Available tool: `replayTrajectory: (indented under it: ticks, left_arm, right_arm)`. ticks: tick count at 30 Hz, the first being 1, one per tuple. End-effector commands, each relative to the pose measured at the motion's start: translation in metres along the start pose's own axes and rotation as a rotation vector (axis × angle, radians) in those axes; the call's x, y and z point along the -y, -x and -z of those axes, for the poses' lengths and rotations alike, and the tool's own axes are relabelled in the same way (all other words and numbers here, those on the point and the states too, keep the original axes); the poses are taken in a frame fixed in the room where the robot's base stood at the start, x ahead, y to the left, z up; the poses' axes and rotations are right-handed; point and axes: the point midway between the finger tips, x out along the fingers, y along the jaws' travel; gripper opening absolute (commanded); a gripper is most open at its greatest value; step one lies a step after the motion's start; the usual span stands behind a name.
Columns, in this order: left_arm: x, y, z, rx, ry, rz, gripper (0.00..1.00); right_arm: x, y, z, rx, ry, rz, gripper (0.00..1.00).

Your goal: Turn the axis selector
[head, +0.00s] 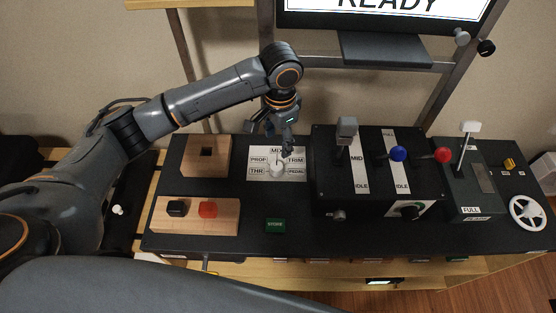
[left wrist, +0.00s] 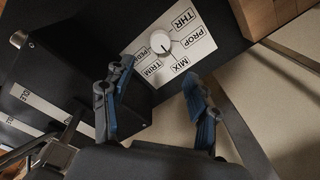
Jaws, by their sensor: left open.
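The axis selector is a round white knob (head: 277,169) on a white plate labelled MIX, PROP, TRIM, THR and PEDAL. It also shows in the left wrist view (left wrist: 159,41), with a dark mark on its side toward the MIX and TRIM labels. My left gripper (head: 286,150) is just above and behind the knob in the head view, covering part of the plate. In the left wrist view the two blue-padded fingers (left wrist: 152,100) are spread wide with nothing between them, and the knob lies beyond them. My right gripper is in no view.
A dark lever box (head: 325,190) with grey, blue and red knobs stands close right of the plate. Wooden blocks (head: 188,160) are at the left, one with black and red buttons. A green STORE button (head: 275,225) is in front. A white wheel (head: 527,211) is far right.

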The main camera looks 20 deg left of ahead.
Motion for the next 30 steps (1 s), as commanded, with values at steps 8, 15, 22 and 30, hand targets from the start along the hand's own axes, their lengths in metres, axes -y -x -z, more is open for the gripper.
replayTrajectory:
  ticks: [8,15,22,30]
  left_arm:
    - [-0.001,-0.06,-0.001,0.004,0.0,-0.001,0.59]
    - [0.0,-0.101,-0.001,0.001,0.0,0.001,0.59]
    - [0.0,-0.117,0.0,-0.003,-0.001,0.002,0.59]
    - [0.0,-0.118,0.0,-0.003,-0.001,0.002,0.59]
  right_arm:
    - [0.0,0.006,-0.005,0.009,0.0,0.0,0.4]
    - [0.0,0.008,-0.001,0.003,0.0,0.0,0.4]
    - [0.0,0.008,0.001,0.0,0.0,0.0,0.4]
    - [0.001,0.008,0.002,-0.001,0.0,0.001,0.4]
